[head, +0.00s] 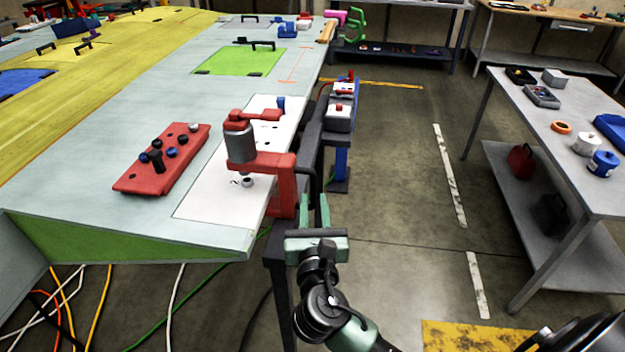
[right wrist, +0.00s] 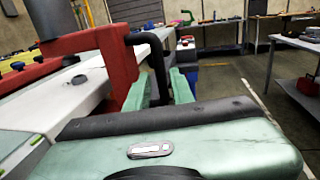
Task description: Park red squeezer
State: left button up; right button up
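The red squeezer (head: 279,180) is a red C-shaped frame with a grey cylinder on top. It sits astride the near right edge of the wing panel, with its jaws above and below the white strip. In the right wrist view its red frame (right wrist: 118,66) stands just left of the fingers, and its black bent handle (right wrist: 157,62) runs down between them. My right gripper (head: 316,208) has its green fingers close together on both sides of that handle, so it appears shut on it. My left gripper is not in view.
A red block with several dark knobs (head: 160,165) lies on the wing. A stand with a grey and red device (head: 340,115) is beyond the squeezer, beside the wing edge. A grey table (head: 565,135) with small items stands at right. The floor between is clear.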

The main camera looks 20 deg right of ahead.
aim_at(313, 181)
jog(key=shift+w+d+r, duration=0.1)
jog(key=shift+w+r, duration=0.1)
jog(key=shift+w, duration=0.2)
jog(key=p+x, duration=0.1)
jog(key=x, duration=0.6)
jog(key=shift+f, duration=0.15)
grip_shut()
dwell(0.9)
